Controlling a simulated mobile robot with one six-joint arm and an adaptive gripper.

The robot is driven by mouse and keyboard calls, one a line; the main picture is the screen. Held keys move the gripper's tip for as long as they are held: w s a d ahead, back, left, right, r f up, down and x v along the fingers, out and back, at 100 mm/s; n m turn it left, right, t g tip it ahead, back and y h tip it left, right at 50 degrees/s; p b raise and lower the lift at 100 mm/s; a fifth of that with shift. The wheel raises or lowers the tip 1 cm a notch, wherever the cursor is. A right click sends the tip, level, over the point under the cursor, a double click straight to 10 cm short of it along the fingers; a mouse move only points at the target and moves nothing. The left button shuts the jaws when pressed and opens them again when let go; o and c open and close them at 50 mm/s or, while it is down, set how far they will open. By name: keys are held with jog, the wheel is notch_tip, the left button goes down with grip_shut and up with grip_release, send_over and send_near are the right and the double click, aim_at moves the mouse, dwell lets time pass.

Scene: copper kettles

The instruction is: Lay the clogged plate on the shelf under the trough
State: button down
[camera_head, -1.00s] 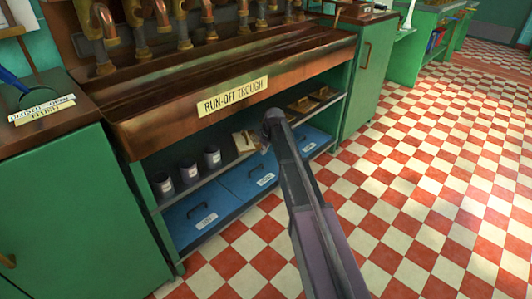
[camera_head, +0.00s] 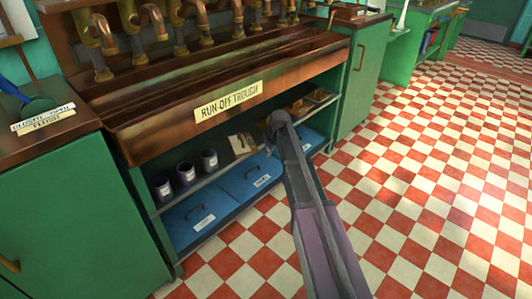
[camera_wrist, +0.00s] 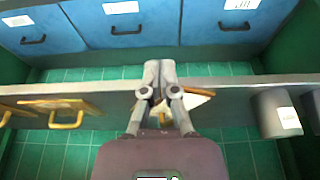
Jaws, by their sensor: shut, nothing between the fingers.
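The shelf (camera_head: 222,172) under the run-off trough (camera_head: 160,125) also crosses the wrist view (camera_wrist: 235,92). On it lies a brown plate with a pale part (camera_head: 240,143), seen partly behind my fingers in the wrist view (camera_wrist: 200,98). I cannot tell whether it is the clogged plate. My gripper (camera_wrist: 160,66) is shut and empty, its fingertips over the shelf edge beside this plate. In the head view my arm hides most of the gripper. Brown plates with handles (camera_head: 320,96) lie farther right on the shelf and at the left of the wrist view (camera_wrist: 48,103).
Several grey cups (camera_head: 186,173) stand at the shelf's left end; one is at right in the wrist view (camera_wrist: 277,114). Blue drawers with black handles (camera_head: 250,180) are below. Green cabinets (camera_head: 75,220) flank the trough. The checkered floor (camera_head: 430,180) is open at right.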

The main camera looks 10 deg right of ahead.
jog(key=p+v, duration=0.6)
jog(key=v, duration=0.1)
dwell(0.3)
jog(key=c, duration=0.9)
grip_release()
jog(key=shift+s, duration=0.1)
jog(key=s+m+g, duration=0.1)
jog(key=s+m, duration=0.1)
jog(key=s, duration=0.7)
jog(key=s+a+m+g+h, duration=0.1)
jog(key=s+m, duration=0.1)
jog(key=s, duration=0.8)
jog(key=s+m+h, duration=0.1)
jog(key=s+m, duration=0.2)
jog(key=s, duration=0.6)
jog(key=shift+s+a+f+g, duration=0.4)
jog(key=shift+s, duration=0.15)
